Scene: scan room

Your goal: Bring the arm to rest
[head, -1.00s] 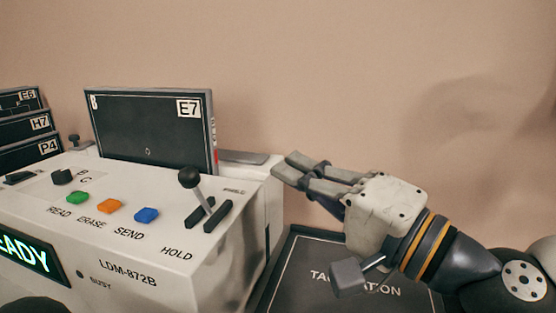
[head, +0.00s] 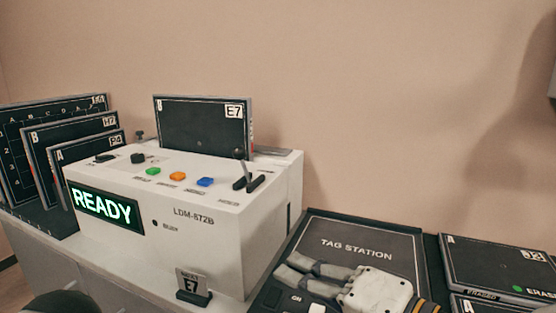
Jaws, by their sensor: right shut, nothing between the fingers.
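My right gripper (head: 300,274) is at the bottom right of the head view, low over the front of the tag station (head: 368,233). Its fingers point left and hold nothing; they are shut. The white LDM-872B machine (head: 215,238) stands to the left, apart from the fingers. Its screen (head: 106,207) reads READY. A black plate marked E7 (head: 203,126) stands upright on top of the machine. The machine's lever (head: 244,171) is free of my gripper. My left gripper is not in view.
Black plates marked H7 (head: 75,145) and P4 (head: 90,152) stand in a rack at the left. Plates lie at the right, the upper one (head: 500,263) showing a green dot.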

